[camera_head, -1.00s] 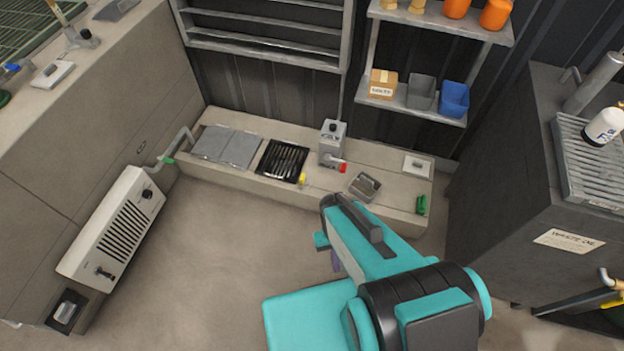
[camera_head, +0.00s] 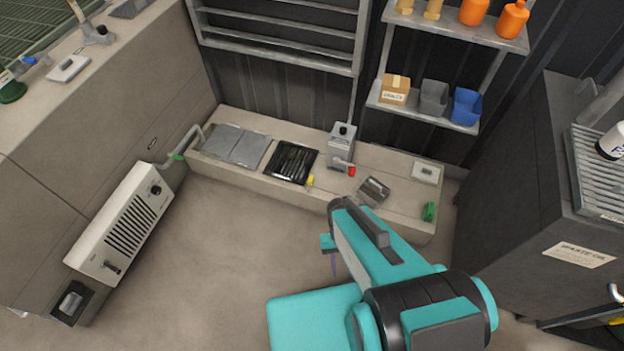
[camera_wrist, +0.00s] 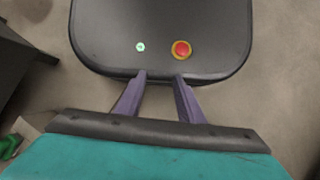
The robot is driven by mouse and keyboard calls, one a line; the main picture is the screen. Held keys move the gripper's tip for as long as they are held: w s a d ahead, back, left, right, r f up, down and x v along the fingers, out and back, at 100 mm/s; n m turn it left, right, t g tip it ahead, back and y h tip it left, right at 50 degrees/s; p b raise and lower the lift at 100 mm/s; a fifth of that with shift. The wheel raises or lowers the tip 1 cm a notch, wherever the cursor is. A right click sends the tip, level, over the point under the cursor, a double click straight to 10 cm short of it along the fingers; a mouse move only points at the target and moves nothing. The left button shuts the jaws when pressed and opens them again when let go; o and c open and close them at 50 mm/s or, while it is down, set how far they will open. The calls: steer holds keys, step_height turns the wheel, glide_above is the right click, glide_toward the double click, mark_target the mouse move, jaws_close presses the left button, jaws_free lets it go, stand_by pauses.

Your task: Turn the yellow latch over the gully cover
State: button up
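The yellow latch (camera_head: 310,181) is a small piece at the front right corner of the black slatted gully cover (camera_head: 291,162), which lies in the low pale ledge along the back wall. From here I cannot tell which way the latch is turned. My gripper (camera_head: 333,265) hangs in front of the ledge, apart from the latch, and is mostly hidden by my teal arm. In the wrist view its two purple fingers (camera_wrist: 160,77) are spread with nothing between them. The latch and cover are not in the wrist view.
Two grey plates (camera_head: 236,146) lie left of the cover. A grey box with a red-tipped lever (camera_head: 342,147) and a metal tray (camera_head: 373,191) stand to the right. A green handle (camera_head: 429,211) is at the ledge's right end. The floor (camera_head: 230,240) in front is clear.

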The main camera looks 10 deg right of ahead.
steer(key=m+t+b, duration=0.5)
steer(key=t+b, duration=0.1)
steer(key=b, duration=2.1)
glide_above(311, 179)
steer(key=f, duration=0.2)
steer(key=shift+f, duration=0.1)
step_height(311, 179, down, 14)
steer(key=b, duration=0.5)
steer(key=shift+a, duration=0.1)
